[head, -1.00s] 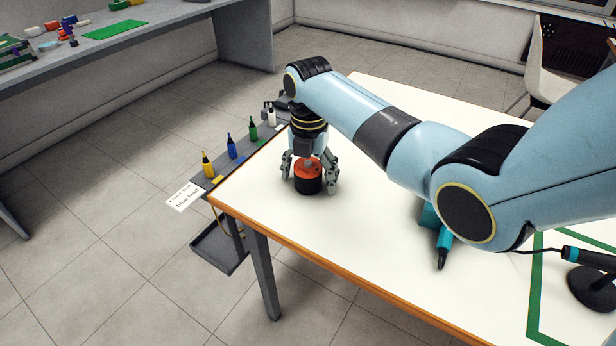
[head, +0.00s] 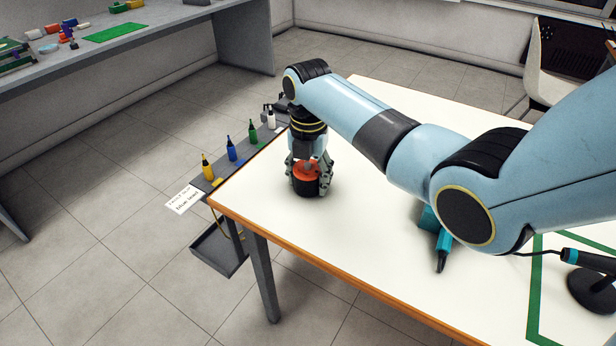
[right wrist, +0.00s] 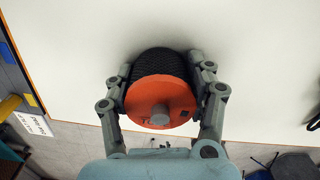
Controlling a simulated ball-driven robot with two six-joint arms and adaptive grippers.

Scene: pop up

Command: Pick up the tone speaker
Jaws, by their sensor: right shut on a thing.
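The tone speaker (head: 306,183) is a short round thing with a black side and an orange-red top with a grey knob. It stands upright on the white table near its left corner. My right gripper (head: 310,178) points down over it and is shut on it, with a finger on each side. In the right wrist view the speaker (right wrist: 161,101) sits between the two fingers of the right gripper (right wrist: 163,85), its orange face towards the camera. My left gripper is not in view.
A teal tool (head: 442,249) lies under my right arm.

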